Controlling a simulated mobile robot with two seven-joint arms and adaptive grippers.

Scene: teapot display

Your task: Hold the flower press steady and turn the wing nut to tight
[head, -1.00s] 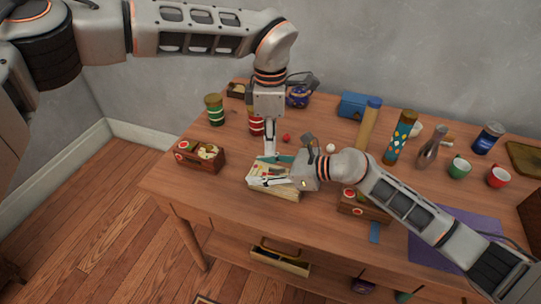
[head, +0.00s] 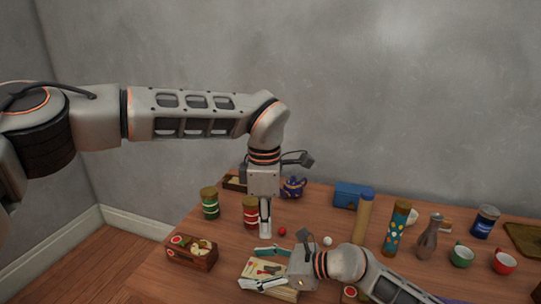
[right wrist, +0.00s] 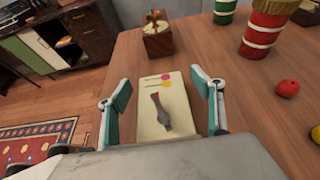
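The flower press (head: 254,266) is a cream block near the front left of the table.
A wooden box (head: 192,252) stands left of the press. Green (head: 210,204) and red (head: 250,212) striped jars and a red ball (head: 282,231) are behind it.

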